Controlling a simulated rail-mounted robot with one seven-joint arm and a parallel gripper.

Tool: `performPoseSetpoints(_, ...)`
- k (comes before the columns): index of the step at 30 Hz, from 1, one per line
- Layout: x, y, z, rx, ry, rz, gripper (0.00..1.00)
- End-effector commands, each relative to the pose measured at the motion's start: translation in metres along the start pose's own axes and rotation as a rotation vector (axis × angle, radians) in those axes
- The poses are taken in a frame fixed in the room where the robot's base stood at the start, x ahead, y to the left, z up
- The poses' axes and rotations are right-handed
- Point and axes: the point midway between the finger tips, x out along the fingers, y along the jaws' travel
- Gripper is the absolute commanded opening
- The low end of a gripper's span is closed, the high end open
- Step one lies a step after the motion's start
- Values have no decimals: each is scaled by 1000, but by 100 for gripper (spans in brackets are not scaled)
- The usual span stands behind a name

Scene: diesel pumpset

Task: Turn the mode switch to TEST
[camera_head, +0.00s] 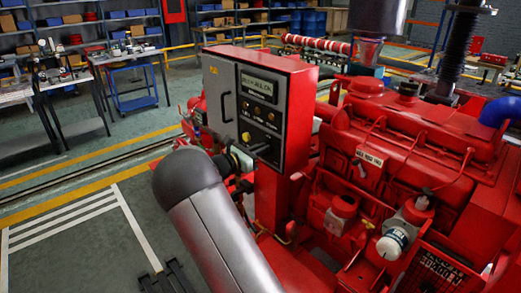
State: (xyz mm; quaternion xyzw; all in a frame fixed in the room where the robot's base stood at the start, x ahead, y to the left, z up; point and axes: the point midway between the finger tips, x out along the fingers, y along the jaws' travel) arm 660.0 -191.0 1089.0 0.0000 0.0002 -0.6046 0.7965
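The red control cabinet (298,100) stands on a red post at the picture's middle. My gripper (240,158) is mostly hidden behind that joint, near the panel's lower edge. Its opening and any contact cannot be made out.
The red diesel engine (400,150) with pipes and a white-capped filter (392,243) fills the right side, close to the cabinet. A blue cart (135,85) and workbenches stand at the back left.

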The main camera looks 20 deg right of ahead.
Motion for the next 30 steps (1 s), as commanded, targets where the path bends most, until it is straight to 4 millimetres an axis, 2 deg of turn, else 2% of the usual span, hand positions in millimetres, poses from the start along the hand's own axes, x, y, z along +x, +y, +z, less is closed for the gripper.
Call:
performPoseSetpoints(7,0,0,-1,26,0,0,0)
performPoseSetpoints(13,0,-1,-4,115,-1,0,0)
performPoseSetpoints(30,0,-7,-10,628,-1,0,0)
